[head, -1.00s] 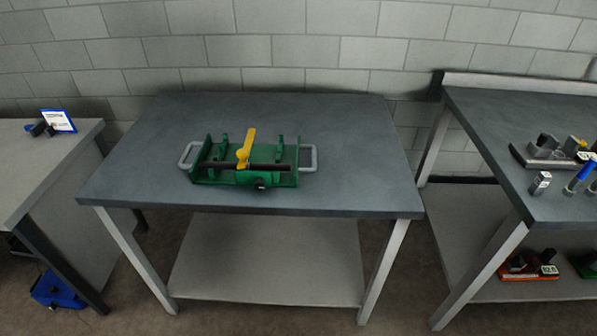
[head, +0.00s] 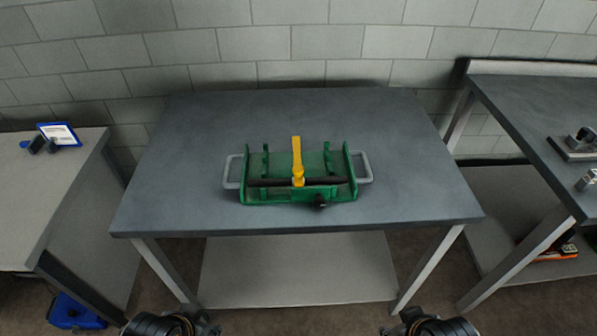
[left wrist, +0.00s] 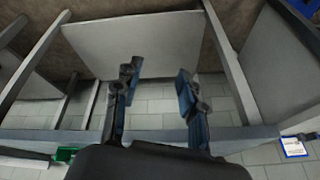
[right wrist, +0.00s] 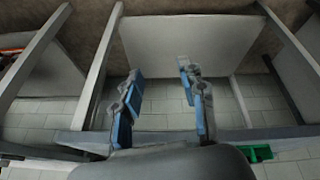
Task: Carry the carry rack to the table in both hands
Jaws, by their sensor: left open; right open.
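The carry rack (head: 330,164), a green tray with a grey loop handle on each side, sits on the grey table (head: 400,150). A yellow lever and a dark bar lie across it. A bit of its green shows at the lower left of the left wrist view (left wrist: 66,154) and the lower right of the right wrist view (right wrist: 260,153). My left gripper (left wrist: 158,78) and right gripper (right wrist: 160,78) are open and empty. Both are apart from the rack. In the head view, parts of both my arms show at the bottom edge, in front of the table.
The table top around the rack is bare, and its lower shelf (head: 300,270) is empty. A bench (head: 520,110) with several small items stands at the right. A lighter table (head: 50,190) with a blue-framed card (head: 60,134) stands at the left. A block wall is behind.

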